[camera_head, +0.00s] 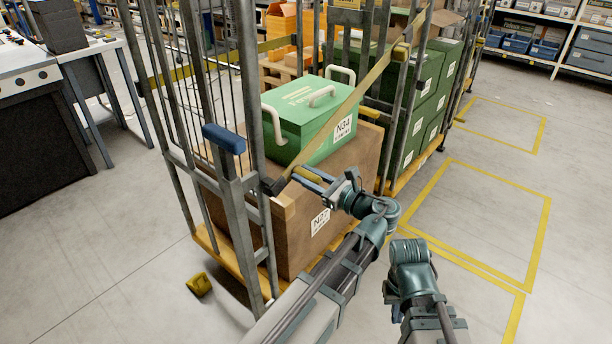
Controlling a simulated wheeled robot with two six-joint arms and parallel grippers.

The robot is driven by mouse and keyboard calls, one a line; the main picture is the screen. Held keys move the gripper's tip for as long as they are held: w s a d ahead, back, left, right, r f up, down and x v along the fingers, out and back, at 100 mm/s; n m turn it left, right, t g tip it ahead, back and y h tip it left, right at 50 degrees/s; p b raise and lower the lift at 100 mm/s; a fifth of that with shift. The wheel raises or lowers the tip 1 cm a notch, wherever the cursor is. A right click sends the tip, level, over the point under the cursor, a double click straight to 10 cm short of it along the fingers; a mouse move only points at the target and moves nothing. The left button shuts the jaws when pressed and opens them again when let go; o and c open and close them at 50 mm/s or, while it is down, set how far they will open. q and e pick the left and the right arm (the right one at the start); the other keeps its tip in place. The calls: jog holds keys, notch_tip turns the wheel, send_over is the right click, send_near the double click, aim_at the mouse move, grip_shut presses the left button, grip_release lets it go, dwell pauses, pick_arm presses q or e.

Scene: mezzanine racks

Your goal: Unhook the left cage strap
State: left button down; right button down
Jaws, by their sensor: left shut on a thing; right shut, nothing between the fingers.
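A yellow strap (365,83) runs diagonally across the open front of the left roll cage (237,190). It goes from the cage's right post down to a dark hook end (274,187) at the left post. My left gripper (297,175) is at the strap's lower end, just right of the hook, and is shut on the strap there. The hook end is at the left post; whether it is still engaged is too small to tell. My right arm shows at the bottom centre right, but its gripper is not visible.
The cage holds a green toolbox (310,115) on a cardboard box (290,235). A second cage (402,183) with green crates (430,85) stands behind. A workbench (50,130) is at left. The floor at right is clear, with yellow lines.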

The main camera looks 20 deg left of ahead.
pick_arm(q)
jog(key=w+d+f+n+b, duration=0.1)
jog(key=w+d+f+b, duration=0.1)
jog(key=w+f+b, duration=0.5)
jog(key=w+d+f+n+b, duration=0.1)
jog(key=w+d+f+b, duration=0.2)
jog(key=w+f+b, duration=0.4)
jog(key=w+d+f+n+b, duration=0.2)
jog(key=w+f+b, duration=0.6)
jog(key=f+b, duration=0.9)
jog(key=shift+d+f, duration=0.25)
jog(key=shift+d, duration=0.2)
jog(key=shift+s, duration=0.1)
